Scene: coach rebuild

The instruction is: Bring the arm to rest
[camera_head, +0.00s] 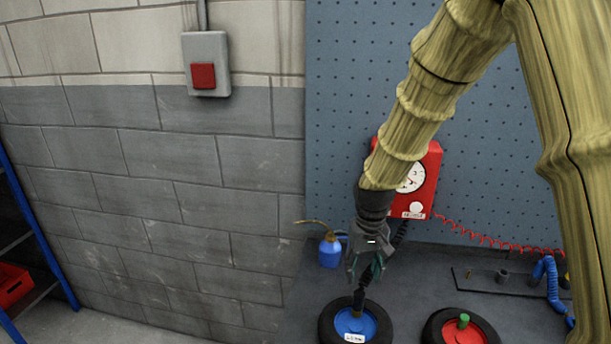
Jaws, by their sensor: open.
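My gripper (366,270) hangs at the end of my bamboo-like arm, pointing down over the grey bench (412,282). Its fingers are apart and I see nothing held between them. Just below it is a wheel with a blue hub (354,323), a black tyre and a white label. A dark upright piece stands on that hub close under the fingertips; I cannot tell whether they touch. My forearm partly covers a red box with a white dial (424,180) on the pegboard.
A blue oil can (330,252) stands left of my gripper. A red-hubbed wheel (462,328) with a green knob lies to the right. A blue hose (546,280) and a red coiled cord (490,240) are at the right. A red switch (203,76) is on the wall.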

